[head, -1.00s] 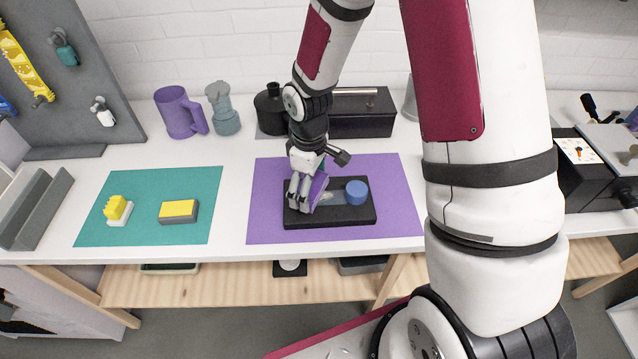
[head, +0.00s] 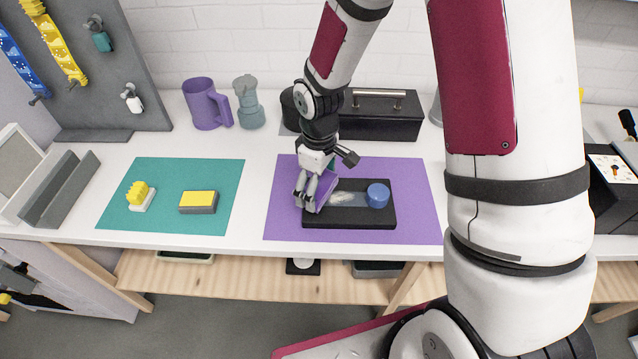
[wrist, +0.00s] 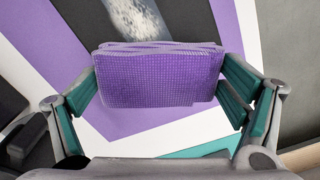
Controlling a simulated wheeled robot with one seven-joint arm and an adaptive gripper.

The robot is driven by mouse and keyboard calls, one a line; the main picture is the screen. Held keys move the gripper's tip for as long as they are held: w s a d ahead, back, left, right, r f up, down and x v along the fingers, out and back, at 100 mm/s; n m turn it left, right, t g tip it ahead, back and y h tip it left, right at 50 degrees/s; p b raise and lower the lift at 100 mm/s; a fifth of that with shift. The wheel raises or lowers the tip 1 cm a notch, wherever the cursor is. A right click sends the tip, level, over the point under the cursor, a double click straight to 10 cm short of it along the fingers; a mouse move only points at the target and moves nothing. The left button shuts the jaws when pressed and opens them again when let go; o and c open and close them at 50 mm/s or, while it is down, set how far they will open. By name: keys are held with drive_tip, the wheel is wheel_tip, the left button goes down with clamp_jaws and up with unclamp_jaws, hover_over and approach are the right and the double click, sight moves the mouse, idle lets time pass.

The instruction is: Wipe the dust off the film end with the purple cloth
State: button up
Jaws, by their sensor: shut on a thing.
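My gripper (head: 311,196) is shut on the folded purple cloth (wrist: 158,78). In the wrist view the cloth sits between the two teal-padded fingers. In the head view the cloth (head: 325,187) is low at the left end of the black board (head: 345,222); I cannot tell whether it touches the board. The grey film strip (head: 362,200) lies on the board, with a pale dusty patch (head: 345,198) just right of my gripper. The patch also shows beyond the cloth in the wrist view (wrist: 135,18). A blue round weight (head: 378,195) stands at the strip's right end.
The board lies on a purple mat (head: 420,225). A teal mat (head: 225,175) to the left holds a yellow brush (head: 141,195) and a yellow-topped block (head: 198,202). A purple mug (head: 205,108) and a black box (head: 375,120) stand behind.

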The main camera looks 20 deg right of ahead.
sight(333, 199)
drive_tip(key=shift+f+b, duration=0.35)
drive_tip(key=shift+f, duration=0.6)
idle(1.1)
drive_tip(key=shift+d, duration=0.1)
drive_tip(key=shift+s+d+p, duration=0.3)
drive_tip(key=shift+d, duration=0.6)
drive_tip(key=shift+s+d+p, duration=0.3)
drive_tip(key=shift+d, duration=0.55)
drive_tip(key=shift+s+d+p, duration=0.25)
drive_tip(key=shift+s+d, duration=0.05)
drive_tip(key=shift+d, duration=0.65)
drive_tip(key=shift+s+d+p, duration=0.25)
drive_tip(key=shift+s+d, duration=0.05)
drive_tip(key=shift+d, duration=0.6)
drive_tip(key=shift+w+a, duration=0.2)
drive_tip(key=shift+a, duration=0.45)
drive_tip(key=shift+w+a, duration=0.25)
drive_tip(key=shift+a, duration=0.35)
drive_tip(key=shift+w+a, duration=0.2)
drive_tip(key=shift+a, duration=0.45)
drive_tip(key=shift+a+b, duration=0.15)
drive_tip(key=shift+b, duration=0.15)
